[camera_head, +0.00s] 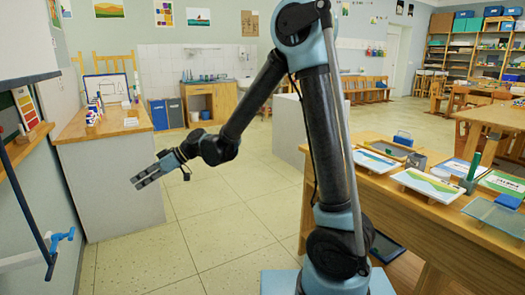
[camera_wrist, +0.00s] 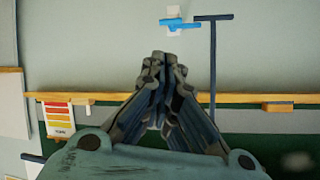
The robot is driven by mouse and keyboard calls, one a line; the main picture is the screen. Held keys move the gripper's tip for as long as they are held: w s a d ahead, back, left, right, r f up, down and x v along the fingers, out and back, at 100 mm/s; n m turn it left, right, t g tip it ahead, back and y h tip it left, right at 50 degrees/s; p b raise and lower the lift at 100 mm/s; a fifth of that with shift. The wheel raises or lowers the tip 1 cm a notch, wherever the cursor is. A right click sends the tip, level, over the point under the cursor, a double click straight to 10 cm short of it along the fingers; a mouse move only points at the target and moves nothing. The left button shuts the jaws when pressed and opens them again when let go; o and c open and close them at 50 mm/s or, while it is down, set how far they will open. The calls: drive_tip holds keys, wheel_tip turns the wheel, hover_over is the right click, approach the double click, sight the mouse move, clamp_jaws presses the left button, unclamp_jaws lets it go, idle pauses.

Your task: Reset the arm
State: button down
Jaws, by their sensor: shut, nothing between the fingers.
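My gripper (camera_head: 146,182) is at the end of my arm, stretched out to the left over open floor in the head view. It points toward the left wall and touches nothing. In the wrist view my gripper (camera_wrist: 165,60) has its fingers together and holds nothing. The upper part of my arm rises in the middle of the head view and bends down to the left.
A wooden-topped counter (camera_head: 110,122) stands behind the gripper at left. A blue tap (camera_head: 62,238) sticks out at lower left; it also shows in the wrist view (camera_wrist: 178,24). A wooden table (camera_head: 385,185) with pictures is at right. Tiled floor (camera_head: 225,215) lies clear between them.

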drive_tip(key=w+d+m+t+h, duration=0.2)
drive_tip(key=w+d+m+t, duration=0.15)
drive_tip(key=d, duration=1.25)
drive_tip(key=w+d+m+t+h, duration=0.2)
drive_tip(key=d+m, duration=0.3)
drive_tip(key=d, duration=1.1)
drive_tip(key=s+d+f+m+h, duration=0.2)
drive_tip(key=s+d+m, duration=0.1)
drive_tip(key=d, duration=0.6)
drive_tip(key=s+d+f+m+h, duration=0.3)
drive_tip(key=s+d+m, duration=0.1)
drive_tip(key=d, duration=0.6)
drive_tip(key=s+d+f+m+h, duration=0.2)
drive_tip(key=s+d, duration=0.4)
drive_tip(key=d, duration=0.4)
drive_tip(key=shift+f+m+t+h, duration=0.3)
drive_tip(key=shift+f+m+t, duration=0.2)
drive_tip(key=shift+m, duration=0.15)
